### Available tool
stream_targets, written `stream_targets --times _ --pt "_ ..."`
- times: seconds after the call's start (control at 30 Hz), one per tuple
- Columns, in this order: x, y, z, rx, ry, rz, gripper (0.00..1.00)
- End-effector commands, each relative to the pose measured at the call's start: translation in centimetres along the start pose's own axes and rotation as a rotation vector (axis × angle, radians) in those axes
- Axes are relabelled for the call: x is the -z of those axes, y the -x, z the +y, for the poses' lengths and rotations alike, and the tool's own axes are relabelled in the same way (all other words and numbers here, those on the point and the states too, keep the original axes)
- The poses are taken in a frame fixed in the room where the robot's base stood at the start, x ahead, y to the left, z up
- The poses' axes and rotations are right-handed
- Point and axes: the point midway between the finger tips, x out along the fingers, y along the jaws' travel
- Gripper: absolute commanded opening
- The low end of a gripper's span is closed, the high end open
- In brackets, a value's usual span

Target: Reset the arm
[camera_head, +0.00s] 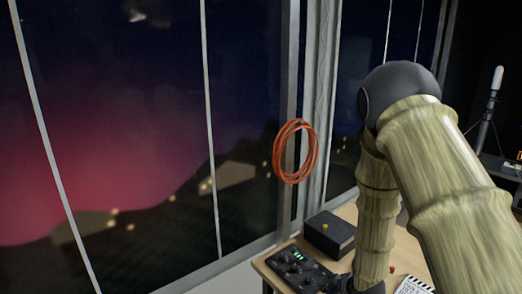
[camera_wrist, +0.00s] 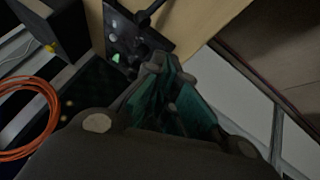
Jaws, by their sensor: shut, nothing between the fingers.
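My arm (camera_head: 425,170) fills the right of the head view, bent at a dark round elbow joint, with its far part running down to the wooden table. My gripper (camera_wrist: 157,66) shows in the wrist view, its fingers together and empty, with dark green surfaces along them. Its tips lie close to a dark control box (camera_wrist: 122,45) in the picture; I cannot tell whether they touch. In the head view the same control box (camera_head: 297,270), with green lights, sits at the table's front left edge. The gripper itself is mostly cut off there.
A black box (camera_head: 330,232) with a yellow knob stands on the table (camera_head: 349,213) behind the control box. A coiled orange cable (camera_head: 278,152) hangs by the window post. A striped printed card (camera_head: 412,286) lies at the lower right. A stand (camera_head: 486,130) rises at far right.

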Motion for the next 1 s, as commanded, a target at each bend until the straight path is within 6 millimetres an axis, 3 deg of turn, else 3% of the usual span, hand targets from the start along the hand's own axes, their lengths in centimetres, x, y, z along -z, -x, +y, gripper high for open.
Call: stream_targets --times 0.17,0.27,0.43,0.6,0.8,1.0 --pt "-5.0 -0.8 -5.1 0.042 -0.147 -0.080 0.00" --pt "-9.0 -0.8 -9.2 0.067 -0.263 -0.151 0.00" --pt "-15.5 0.6 -16.5 0.096 -0.464 -0.289 0.00" --pt "-21.3 3.2 -23.3 0.105 -0.642 -0.438 0.00" --pt "-25.7 6.5 -28.7 0.095 -0.785 -0.576 0.00" --pt "-28.9 9.8 -32.9 0.079 -0.887 -0.692 0.00"
